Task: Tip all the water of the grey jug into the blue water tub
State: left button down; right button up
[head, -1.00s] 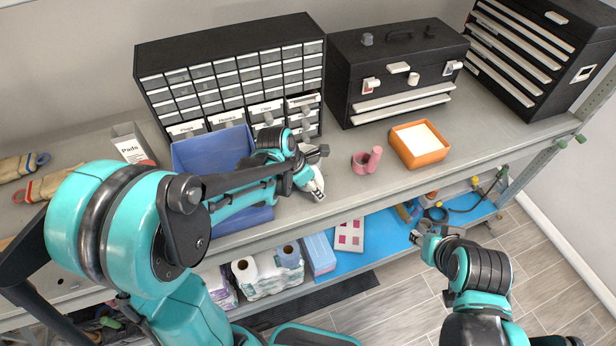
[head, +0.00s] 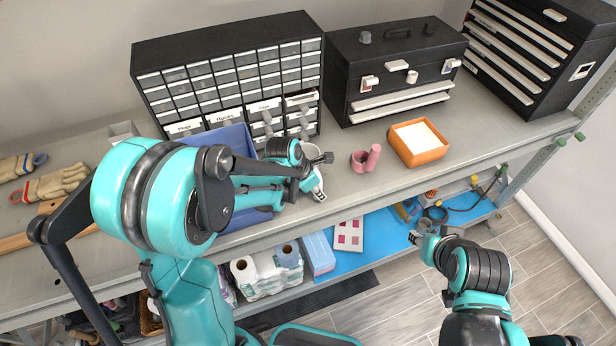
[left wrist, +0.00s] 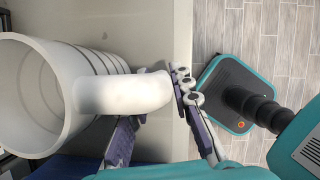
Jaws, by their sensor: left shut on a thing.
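The grey jug (left wrist: 30,110) shows large and pale in the left wrist view, with its round mouth at the left and its handle (left wrist: 125,92) toward the middle. My left gripper (left wrist: 165,105) is shut on that handle. In the head view my left gripper (head: 318,185) is over the shelf, right of the blue tub (head: 215,143), and my wrist hides most of the jug. I cannot see water in the jug or the tub. The tub's blue also shows at the bottom of the left wrist view. My right gripper (head: 416,238) hangs low, away from both; its jaws are too small to judge.
A drawer cabinet (head: 230,70) and a black toolbox (head: 395,70) stand behind. A pink mug (head: 362,162) and an orange box (head: 420,143) are right of my left gripper. Work gloves (head: 60,182) lie at the left. The shelf's front edge runs below my left gripper.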

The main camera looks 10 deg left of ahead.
pick_arm(q)
jog(key=shift+r, duration=0.7)
notch_tip(320, 180, up, 3)
jog(key=shift+r+p, duration=0.1)
jog(key=shift+p, duration=0.45)
jog(key=w+d+r, duration=0.4)
jog(key=d+r, duration=0.2)
jog(key=d, duration=0.5)
jog(key=shift+w+r+p, duration=0.2)
jog(key=shift+w+p, duration=0.1)
jog(key=c, duration=2)
grip_release()
jog(key=shift+a, duration=0.1)
grip_shut()
jog(key=shift+s, duration=0.1)
